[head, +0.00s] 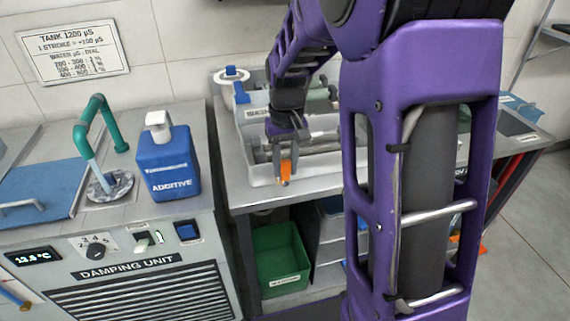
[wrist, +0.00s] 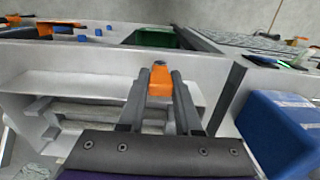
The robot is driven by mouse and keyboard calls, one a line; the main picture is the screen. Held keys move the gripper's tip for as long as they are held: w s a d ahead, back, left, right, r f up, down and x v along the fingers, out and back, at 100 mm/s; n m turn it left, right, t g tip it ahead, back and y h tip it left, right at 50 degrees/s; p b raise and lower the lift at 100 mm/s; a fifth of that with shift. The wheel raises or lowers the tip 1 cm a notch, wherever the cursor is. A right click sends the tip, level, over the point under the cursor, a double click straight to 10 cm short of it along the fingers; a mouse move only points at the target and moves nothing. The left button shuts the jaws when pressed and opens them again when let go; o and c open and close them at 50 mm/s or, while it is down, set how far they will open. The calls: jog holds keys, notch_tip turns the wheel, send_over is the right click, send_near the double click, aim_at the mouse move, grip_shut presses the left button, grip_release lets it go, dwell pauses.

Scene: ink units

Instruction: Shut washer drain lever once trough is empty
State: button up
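The washer trough (head: 262,180) is a pale grey tray on the metal bench, partly hidden by my arm. Grey bars show inside it, and its wall fills the middle of the wrist view (wrist: 75,82). I make out no liquid, but cannot tell surely that it is empty. The drain lever, with an orange handle (head: 286,172), is at the trough's front side. In the wrist view the orange handle (wrist: 160,80) sits between my fingertips. My gripper (wrist: 160,92) looks closed on it, a finger against each side. The lever's base is hidden.
A blue additive bottle (head: 168,170) stands left of the trough, close to the right in the wrist view (wrist: 280,130). The damping unit (head: 120,245) has a green tap (head: 82,135). A green bin (head: 281,262) sits below the bench. Open floor lies at right.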

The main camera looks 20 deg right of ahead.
aim_at(287, 161)
jog(key=o, duration=0.3)
jog(key=shift+r, duration=0.1)
notch_tip(287, 161, up, 17)
jog(key=p, duration=0.3)
jog(key=shift+d+r, duration=0.15)
